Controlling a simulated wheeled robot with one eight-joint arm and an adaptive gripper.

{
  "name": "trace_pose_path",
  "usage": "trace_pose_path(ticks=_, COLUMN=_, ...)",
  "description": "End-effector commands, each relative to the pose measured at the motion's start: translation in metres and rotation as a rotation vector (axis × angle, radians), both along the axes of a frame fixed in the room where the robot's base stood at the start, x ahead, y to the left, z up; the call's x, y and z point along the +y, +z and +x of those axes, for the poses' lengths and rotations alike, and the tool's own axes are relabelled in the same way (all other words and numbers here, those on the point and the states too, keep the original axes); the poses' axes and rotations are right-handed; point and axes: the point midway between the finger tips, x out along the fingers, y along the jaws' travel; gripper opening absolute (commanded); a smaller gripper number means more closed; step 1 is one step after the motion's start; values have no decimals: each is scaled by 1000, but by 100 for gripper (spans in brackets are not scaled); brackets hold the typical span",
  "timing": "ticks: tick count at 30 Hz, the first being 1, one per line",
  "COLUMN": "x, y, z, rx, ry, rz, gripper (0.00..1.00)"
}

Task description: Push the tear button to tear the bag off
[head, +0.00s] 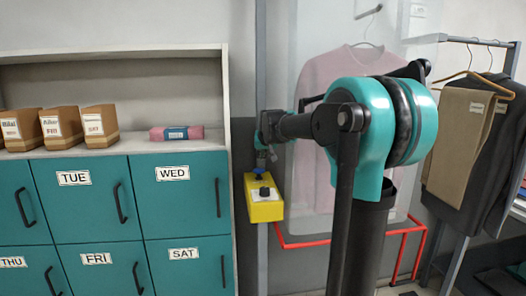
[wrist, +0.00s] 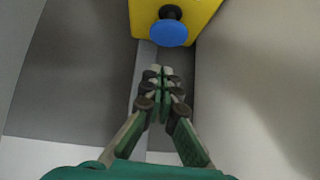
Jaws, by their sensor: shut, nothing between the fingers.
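A yellow control box (head: 262,211) is mounted on a grey post. It carries a blue button (head: 261,174) near its top and a black knob or button (head: 265,193) below. Which one is the tear button cannot be read. In the wrist view the blue button (wrist: 168,33) faces me in front of the yellow box (wrist: 205,12). My gripper (wrist: 162,76) is shut and empty, its tips apart from the blue button in that picture. In the head view my gripper (head: 263,157) is just above the blue button. A clear bag (head: 307,178) hangs over a pink shirt (head: 335,75).
My arm covers part of the bag. A red rail (head: 298,245) runs below it.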

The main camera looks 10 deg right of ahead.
Motion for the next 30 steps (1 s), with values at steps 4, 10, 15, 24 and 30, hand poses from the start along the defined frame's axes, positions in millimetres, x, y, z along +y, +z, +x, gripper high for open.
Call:
trace_pose_path(ticks=4, x=1, y=-22, z=0, rx=0, ry=0, rz=0, gripper=0)
trace_pose_path(ticks=10, x=2, y=-38, z=0, rx=0, ry=0, rz=0, gripper=0)
trace_pose_path(ticks=15, x=2, y=-40, z=0, rx=0, ry=0, rz=0, gripper=0)
trace_pose_path(ticks=24, x=2, y=-43, z=0, rx=0, ry=0, rz=0, gripper=0)
trace_pose_path(ticks=30, x=2, y=-67, z=0, rx=0, ry=0, rz=0, gripper=0)
